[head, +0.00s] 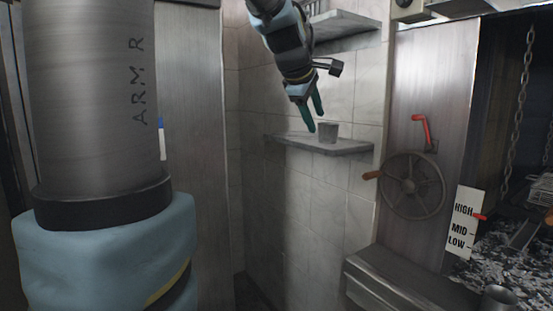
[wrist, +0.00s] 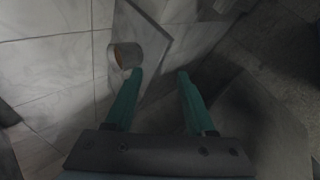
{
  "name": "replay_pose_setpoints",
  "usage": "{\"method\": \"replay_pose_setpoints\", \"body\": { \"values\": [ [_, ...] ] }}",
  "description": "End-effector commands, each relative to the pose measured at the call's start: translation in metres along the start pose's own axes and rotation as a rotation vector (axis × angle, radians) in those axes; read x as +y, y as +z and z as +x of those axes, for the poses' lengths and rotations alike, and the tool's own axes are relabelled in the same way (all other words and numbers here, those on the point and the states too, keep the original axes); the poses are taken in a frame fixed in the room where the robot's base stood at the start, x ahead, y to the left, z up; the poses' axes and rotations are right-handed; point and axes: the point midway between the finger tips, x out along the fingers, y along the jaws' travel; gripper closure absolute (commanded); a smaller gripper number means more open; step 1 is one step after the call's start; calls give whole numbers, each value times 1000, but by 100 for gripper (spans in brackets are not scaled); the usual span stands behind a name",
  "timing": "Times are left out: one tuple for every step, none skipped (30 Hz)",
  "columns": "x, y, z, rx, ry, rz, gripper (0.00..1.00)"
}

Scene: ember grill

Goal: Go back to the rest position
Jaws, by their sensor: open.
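My gripper (head: 316,112) hangs in the air at the upper middle of the head view, its green fingers pointing down. It is close to a small grey cup (head: 328,132) that stands on the lower wall shelf (head: 350,147). In the wrist view the two green fingers (wrist: 157,73) are spread apart with nothing between them. The cup (wrist: 127,56) shows there just beyond the left fingertip, with something brownish inside; whether finger and cup touch I cannot tell.
An upper shelf (head: 345,22) is on the tiled wall above. To the right are a handwheel (head: 412,187), a red lever (head: 421,129), a HIGH/MID/LOW plate (head: 464,222) and a grill bed of ash (head: 495,255) with hanging chains (head: 521,100).

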Motion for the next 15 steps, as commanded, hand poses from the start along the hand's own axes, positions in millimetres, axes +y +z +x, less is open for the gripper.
{"method": "replay_pose_setpoints", "body": {
  "values": [
    [-34, -10, 17, 12, -66, 81, 45],
    [-54, -15, 26, 16, -102, 141, 45],
    [-81, -21, 36, 16, -152, 220, 45],
    [-102, -24, 43, 12, -190, 281, 45],
    [-123, -28, 48, 5, -227, 340, 45],
    [-151, -32, 55, -8, -276, 422, 45],
    [-172, -34, 59, -24, -313, 481, 45],
    [-194, -36, 62, -42, -349, 542, 45],
    [-221, -38, 64, -69, -392, 618, 45],
    [-241, -38, 65, -93, -422, 674, 45],
    [-260, -38, 66, -119, -450, 727, 45],
    [-283, -37, 65, -153, -482, 793, 45],
    [-299, -36, 64, -179, -503, 837, 45],
    [-313, -35, 63, -204, -521, 877, 45],
    [-329, -33, 61, -235, -540, 926, 45]
  ]
}}
